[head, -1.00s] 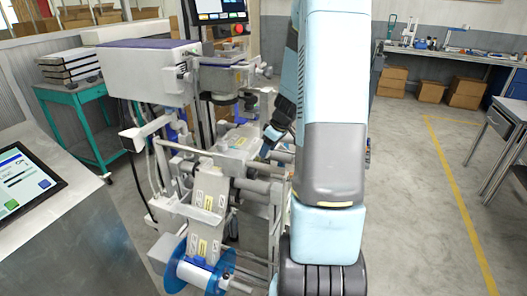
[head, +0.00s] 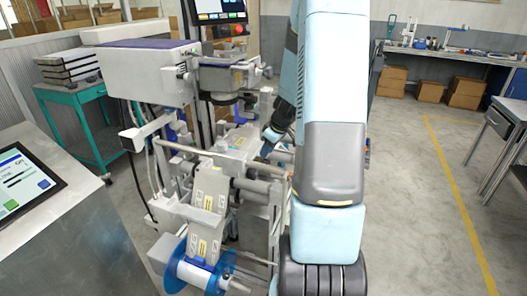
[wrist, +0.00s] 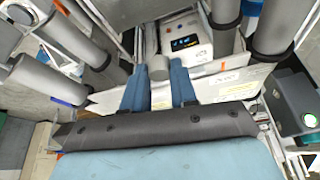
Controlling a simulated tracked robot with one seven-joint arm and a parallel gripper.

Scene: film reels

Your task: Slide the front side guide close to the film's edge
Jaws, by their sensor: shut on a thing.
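My gripper (wrist: 158,86) shows in the wrist view with its two blue fingers on either side of a small grey upright post, which I take to be the front side guide's handle (wrist: 155,66). The fingers are shut on it. The guide's lower part is hidden by the fingers. The pale film (wrist: 222,86) with printed labels lies right beside the fingers. The gap between guide and film edge cannot be told. In the head view my gripper (head: 266,147) reaches into the machine, small and partly hidden. The film (head: 207,195) there runs down over rollers to a blue-flanged reel (head: 180,272).
Grey rollers (wrist: 272,28) stand close around my gripper in the wrist view. A white box with a small display (wrist: 186,42) is just beyond. In the head view a touch screen (head: 22,178) sits at left, and open floor (head: 425,200) lies to the right.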

